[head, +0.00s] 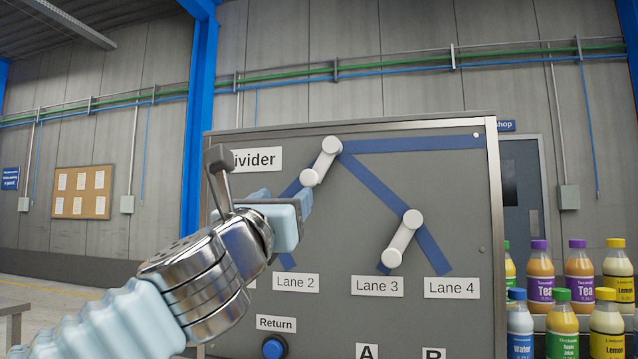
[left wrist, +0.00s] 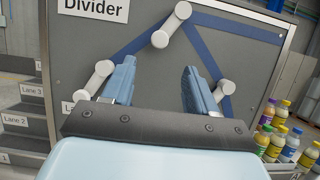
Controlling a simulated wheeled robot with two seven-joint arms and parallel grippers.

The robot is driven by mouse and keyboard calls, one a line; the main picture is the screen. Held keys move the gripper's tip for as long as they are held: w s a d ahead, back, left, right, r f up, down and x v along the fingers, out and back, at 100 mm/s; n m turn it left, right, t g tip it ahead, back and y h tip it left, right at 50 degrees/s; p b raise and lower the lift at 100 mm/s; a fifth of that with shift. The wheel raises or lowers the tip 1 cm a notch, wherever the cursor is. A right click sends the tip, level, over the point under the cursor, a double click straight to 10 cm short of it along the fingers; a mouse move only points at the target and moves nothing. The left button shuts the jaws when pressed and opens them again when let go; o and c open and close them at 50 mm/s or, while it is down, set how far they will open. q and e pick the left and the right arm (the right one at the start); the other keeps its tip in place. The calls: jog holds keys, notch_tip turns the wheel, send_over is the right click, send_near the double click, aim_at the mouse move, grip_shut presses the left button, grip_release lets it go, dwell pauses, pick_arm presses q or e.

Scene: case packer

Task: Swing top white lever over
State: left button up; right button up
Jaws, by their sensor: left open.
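The top white lever (head: 320,161) is on the grey divider panel (head: 460,210). Its pivot is at the upper end and its free knob points down and to the left along a blue stripe. In the left wrist view the top lever (left wrist: 171,24) is beyond the fingertips. My left gripper (head: 304,200) is open and empty, just below and left of the lever's knob. In the left wrist view its two blue fingers (left wrist: 158,66) are spread apart, with a gap below the knob. I see no contact. My right gripper is not in view.
A lower right lever (head: 403,239) tilts down-left. A lower left lever (left wrist: 95,80) shows only in the wrist view, near a finger; my gripper hides it in the head view. A blue Return button (head: 274,347) is below. Several bottles (head: 563,300) stand at right.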

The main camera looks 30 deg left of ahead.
aim_at(308, 178)
pick_arm(q)
jog(key=p+x, duration=0.4)
jog(key=x, duration=1)
jog(key=shift+w, duration=0.3)
